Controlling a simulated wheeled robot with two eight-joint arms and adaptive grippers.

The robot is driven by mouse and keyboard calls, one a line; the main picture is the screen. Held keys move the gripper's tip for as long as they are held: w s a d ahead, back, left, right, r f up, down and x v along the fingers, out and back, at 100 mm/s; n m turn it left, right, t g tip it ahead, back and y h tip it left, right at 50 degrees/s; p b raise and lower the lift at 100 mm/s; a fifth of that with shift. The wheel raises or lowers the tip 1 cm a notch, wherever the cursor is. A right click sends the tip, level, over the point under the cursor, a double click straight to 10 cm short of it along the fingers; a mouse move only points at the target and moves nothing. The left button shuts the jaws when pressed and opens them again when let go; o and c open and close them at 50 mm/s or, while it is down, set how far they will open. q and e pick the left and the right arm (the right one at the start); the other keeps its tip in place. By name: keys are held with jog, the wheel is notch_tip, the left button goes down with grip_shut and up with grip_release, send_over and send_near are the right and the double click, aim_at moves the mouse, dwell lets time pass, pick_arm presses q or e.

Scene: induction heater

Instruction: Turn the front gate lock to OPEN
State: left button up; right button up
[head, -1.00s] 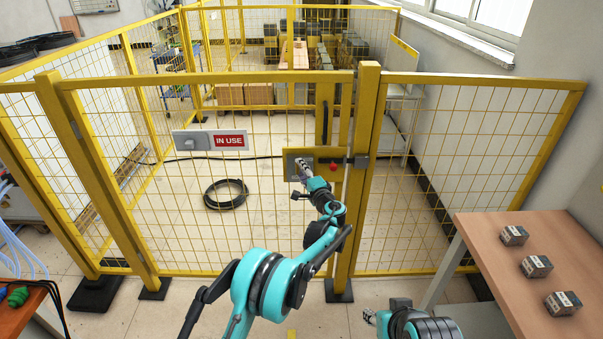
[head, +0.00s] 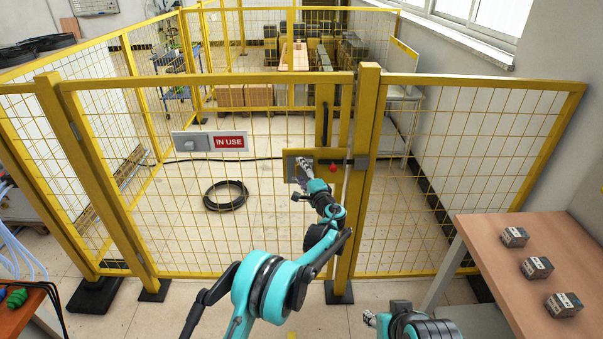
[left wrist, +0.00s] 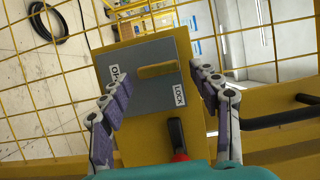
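The lock is a grey plate (left wrist: 140,90) on a yellow panel of the front gate, with one label reading LOCK and another partly readable, starting with O. A yellow bar-shaped feature (left wrist: 157,70) lies across the plate; I cannot tell if it is a raised knob or a slot. In the head view the lock plate (head: 291,164) is partly covered by my left gripper (head: 302,168). In the left wrist view the left gripper (left wrist: 165,97) has its fingers apart on either side of the plate, with nothing between them. My right gripper (head: 369,319) is low in the head view, partly cut off.
A black handle (left wrist: 176,135) with a red part sits below the plate. An IN USE sign (head: 229,142) hangs on the gate (head: 205,82). A wooden table (head: 487,234) with 3 small blocks stands at right.

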pick_arm(q)
jog(key=v, duration=1.2)
jog(key=shift+a, duration=0.15)
jog(key=s+a+r+n+g+h, duration=0.1)
jog(key=s+a+r+n+g, duration=0.25)
jog(key=s+a, duration=0.6)
jog(key=s+a+r+n+g+h, duration=0.1)
jog(key=s+a+r+n+g, duration=0.25)
jog(key=s+a, duration=0.6)
jog(key=s+a+f+n+h, duration=0.1)
jog(key=s+f+n, duration=0.1)
jog(key=s, duration=0.5)
jog(key=s+a+f+n+g+h, duration=0.1)
jog(key=s+f+n+h, duration=0.1)
jog(key=s, duration=0.6)
jog(key=s+a+f+n+g+h, duration=0.1)
jog(key=s+a+f+n+h, duration=0.1)
jog(key=s, duration=0.5)
jog(key=shift+s+f+n, duration=0.3)
jog(key=shift+f, duration=0.35)
